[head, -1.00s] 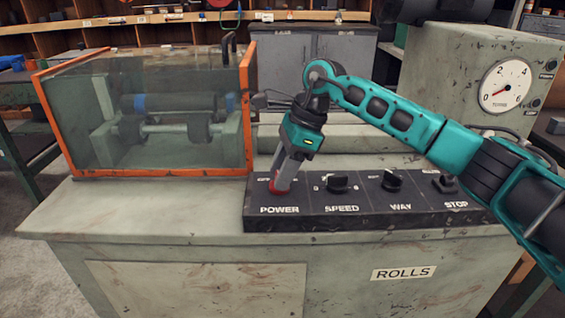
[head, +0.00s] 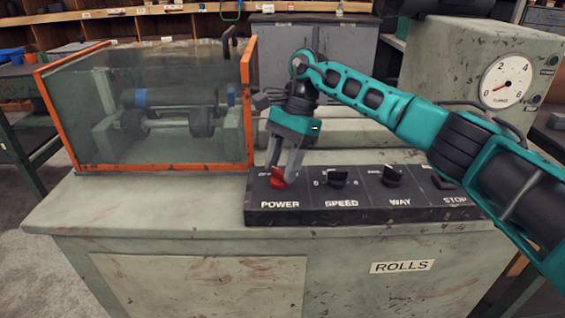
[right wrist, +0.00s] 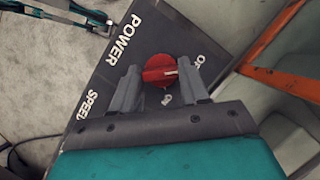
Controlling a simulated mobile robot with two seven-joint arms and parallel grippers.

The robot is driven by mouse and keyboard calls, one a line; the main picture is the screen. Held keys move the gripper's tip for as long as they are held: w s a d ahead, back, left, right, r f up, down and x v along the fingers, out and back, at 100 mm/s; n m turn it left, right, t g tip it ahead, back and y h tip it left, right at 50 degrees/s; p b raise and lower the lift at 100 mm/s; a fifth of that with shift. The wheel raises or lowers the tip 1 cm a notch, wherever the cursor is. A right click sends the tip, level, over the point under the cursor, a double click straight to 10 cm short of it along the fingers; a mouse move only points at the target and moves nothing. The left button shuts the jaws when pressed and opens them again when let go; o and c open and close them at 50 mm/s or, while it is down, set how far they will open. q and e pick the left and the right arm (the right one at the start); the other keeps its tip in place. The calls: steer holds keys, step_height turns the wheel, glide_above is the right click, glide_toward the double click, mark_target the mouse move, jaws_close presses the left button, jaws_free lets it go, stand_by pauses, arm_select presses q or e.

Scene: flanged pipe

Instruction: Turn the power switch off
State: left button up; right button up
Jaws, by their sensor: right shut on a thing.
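The red power switch (head: 278,178) is a round knob above the word POWER at the left end of the black control panel (head: 312,213). My right gripper (head: 280,174) reaches down onto it, with one finger on each side of the knob, and is shut on it. The right wrist view shows the knob (right wrist: 158,71) between the two fingers (right wrist: 160,88). Its white mark points right in that view, toward the side with the partly hidden OFF label; the ON label is below it.
SPEED (head: 338,176) and WAY (head: 392,175) knobs stand to the right on the panel. My right arm partly covers the STOP end. A glass guard box with an orange frame (head: 250,120) stands close at left. A gauge cabinet (head: 470,65) is at right.

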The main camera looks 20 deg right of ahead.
stand_by(0.4)
steer(key=o, duration=1.1)
steer(key=shift+c, duration=0.2)
steer(key=p+v, duration=0.2)
steer(key=v, duration=1.1)
steer(key=shift+p, duration=0.35)
steer(key=shift+a, duration=0.1)
